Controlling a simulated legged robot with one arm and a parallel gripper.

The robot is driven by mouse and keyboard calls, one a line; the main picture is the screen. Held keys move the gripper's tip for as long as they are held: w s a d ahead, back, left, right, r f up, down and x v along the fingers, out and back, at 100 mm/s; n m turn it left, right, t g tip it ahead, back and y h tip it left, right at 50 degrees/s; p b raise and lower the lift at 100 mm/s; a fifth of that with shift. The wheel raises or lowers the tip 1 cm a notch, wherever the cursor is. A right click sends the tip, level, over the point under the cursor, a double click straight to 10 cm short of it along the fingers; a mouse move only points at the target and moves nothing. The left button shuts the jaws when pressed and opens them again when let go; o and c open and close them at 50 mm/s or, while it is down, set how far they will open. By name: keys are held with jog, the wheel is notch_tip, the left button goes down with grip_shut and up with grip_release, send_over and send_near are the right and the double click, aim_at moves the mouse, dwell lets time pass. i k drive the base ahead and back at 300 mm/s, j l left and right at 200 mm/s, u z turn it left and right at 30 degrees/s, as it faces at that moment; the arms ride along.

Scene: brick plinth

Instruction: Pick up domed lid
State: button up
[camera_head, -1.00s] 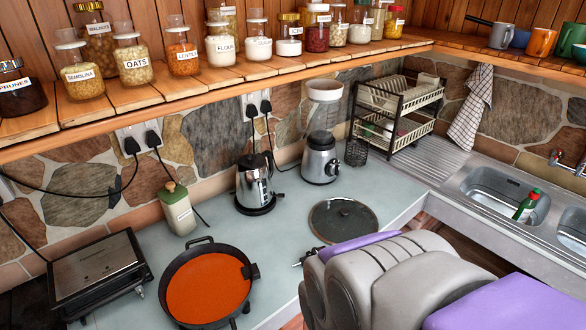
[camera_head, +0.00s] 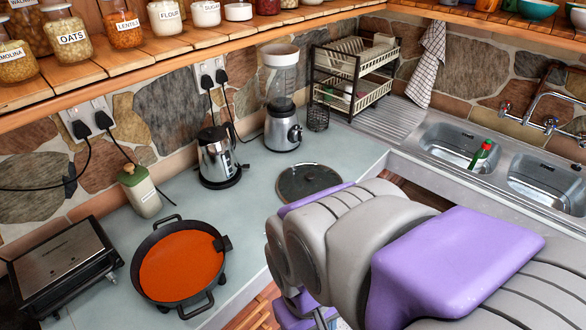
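The domed lid (camera_head: 308,182) is a round dark glass lid with a metal rim and a small knob. It lies flat on the pale grey-blue counter (camera_head: 225,222), in front of the blender and right of the kettle. My arm fills the lower right, and its upper links come close to the lid's near edge in the picture. The fingers of my gripper cannot be made out. The lid is almost fully visible.
A black pan (camera_head: 179,266) of orange food stands at the counter's front. A grill (camera_head: 65,263), bottle (camera_head: 139,191), kettle (camera_head: 218,158) and blender (camera_head: 283,125) stand around. A dish rack (camera_head: 354,75) and sink (camera_head: 455,147) are to the right. A jar shelf (camera_head: 190,60) overhangs the back.

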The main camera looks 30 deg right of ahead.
aim_at(297, 182)
jog(key=i+l+u, duration=0.1)
jog(key=l+u, duration=0.2)
jog(key=l, duration=0.65)
jog(key=l+u, duration=0.3)
jog(key=l, duration=0.65)
